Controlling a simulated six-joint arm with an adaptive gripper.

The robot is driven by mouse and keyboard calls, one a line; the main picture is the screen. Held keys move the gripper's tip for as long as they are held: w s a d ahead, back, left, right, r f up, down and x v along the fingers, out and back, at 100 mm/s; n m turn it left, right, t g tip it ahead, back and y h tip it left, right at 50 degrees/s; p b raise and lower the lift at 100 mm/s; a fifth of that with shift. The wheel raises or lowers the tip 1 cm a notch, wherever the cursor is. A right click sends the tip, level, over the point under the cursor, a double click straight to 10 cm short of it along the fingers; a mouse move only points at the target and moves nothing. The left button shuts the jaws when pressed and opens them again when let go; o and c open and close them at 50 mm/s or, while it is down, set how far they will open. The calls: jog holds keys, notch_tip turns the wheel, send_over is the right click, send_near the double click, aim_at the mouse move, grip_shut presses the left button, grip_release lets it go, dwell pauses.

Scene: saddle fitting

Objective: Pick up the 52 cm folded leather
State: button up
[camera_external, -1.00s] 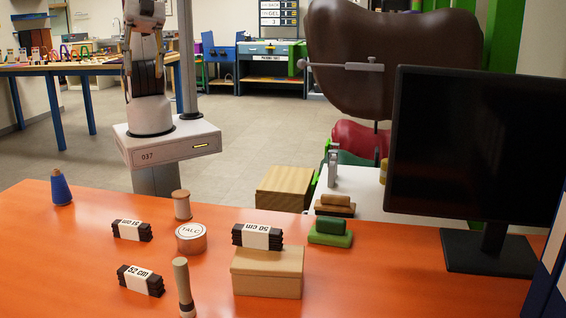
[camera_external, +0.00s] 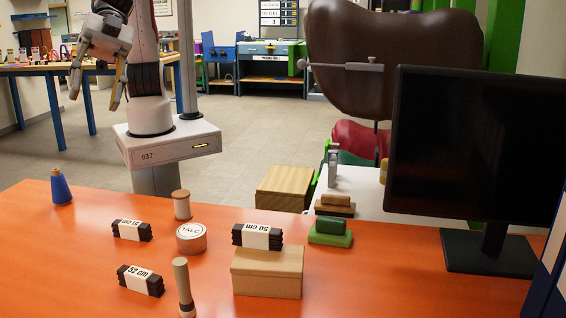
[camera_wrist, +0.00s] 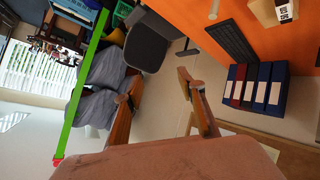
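The 52 cm folded leather (camera_external: 140,281) is a dark folded bundle with a white label band. It lies on the orange table at the front left in the external view. My gripper (camera_external: 96,98) is up at the upper left of that view, beyond the table and well apart from the leather. Its two fingers are spread with nothing between them. In the wrist view my gripper (camera_wrist: 157,88) also shows open and empty. I cannot make out the 52 cm leather in the wrist view.
A 51 cm bundle (camera_external: 131,231) and a talc tin (camera_external: 191,238) lie behind the leather. A wooden-handled tool (camera_external: 183,287) stands close on its right. A 50 cm bundle (camera_external: 257,236) rests on a cardboard box (camera_external: 267,272). A blue bottle (camera_external: 61,188) stands far left. A monitor (camera_external: 475,150) blocks the right.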

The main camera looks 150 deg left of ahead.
jog(key=w+d+f+n+t+y, duration=0.1)
jog(key=w+d+f+n+y, duration=0.1)
jog(key=w+d+f, duration=0.3)
jog(key=n+y, duration=0.3)
jog(key=y, duration=0.7)
send_near(135, 273)
jog(key=w, duration=0.1)
jog(key=w+a, duration=0.1)
jog(key=w, duration=0.1)
jog(key=shift+g, duration=0.4)
jog(key=shift+s+a+f+n, duration=0.2)
jog(key=shift+s+f+n, duration=0.1)
jog(key=shift+s, duration=0.05)
jog(key=shift+w, duration=0.1)
jog(key=shift+x, duration=1.2)
jog(key=shift+w+a, duration=0.1)
